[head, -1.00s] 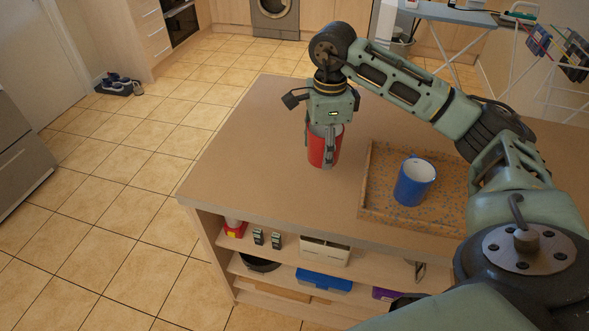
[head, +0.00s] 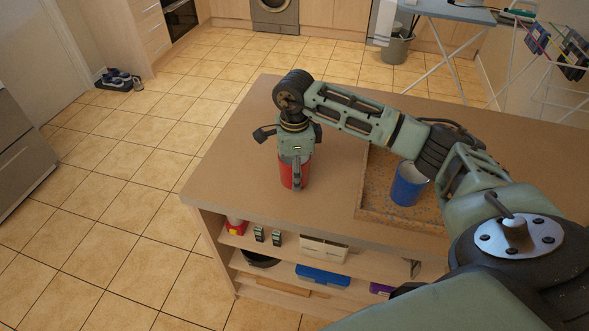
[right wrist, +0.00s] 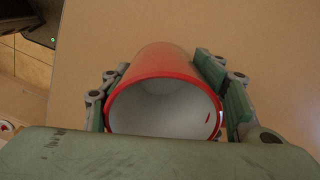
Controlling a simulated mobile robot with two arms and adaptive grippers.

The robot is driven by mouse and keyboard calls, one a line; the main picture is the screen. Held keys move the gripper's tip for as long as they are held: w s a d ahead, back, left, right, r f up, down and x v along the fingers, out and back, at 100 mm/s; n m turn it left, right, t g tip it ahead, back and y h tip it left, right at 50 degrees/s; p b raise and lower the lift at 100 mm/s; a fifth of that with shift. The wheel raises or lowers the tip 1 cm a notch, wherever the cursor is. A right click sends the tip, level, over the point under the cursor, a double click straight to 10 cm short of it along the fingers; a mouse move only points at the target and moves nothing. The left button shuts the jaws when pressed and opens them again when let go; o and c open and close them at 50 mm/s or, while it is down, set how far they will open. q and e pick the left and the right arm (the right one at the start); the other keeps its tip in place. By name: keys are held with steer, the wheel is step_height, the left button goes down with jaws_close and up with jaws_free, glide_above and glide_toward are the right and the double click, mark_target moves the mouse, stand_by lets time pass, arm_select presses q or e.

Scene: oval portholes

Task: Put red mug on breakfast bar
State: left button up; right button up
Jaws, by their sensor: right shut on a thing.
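The red mug (head: 288,177) is at the breakfast bar (head: 237,178), upright over its brown top, left of the tray. My right gripper (head: 297,168) is above it with its fingers around the mug. In the right wrist view the red mug (right wrist: 163,70) shows its white inside, and the fingers of my right gripper (right wrist: 166,95) press on both sides of it. I cannot tell whether the mug's base touches the top. My left gripper is not in view.
A speckled tray (head: 375,210) holding a blue mug (head: 408,184) lies to the right on the bar, partly under my right arm. Shelves below hold a blue box (head: 323,276) and a white box (head: 323,249). The bar's left part is clear.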

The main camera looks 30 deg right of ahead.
steer(key=shift+f, duration=0.1)
steer(key=o, duration=1.4)
steer(key=shift+r, duration=0.55)
step_height(320, 180, up, 11)
steer(key=b, duration=0.3)
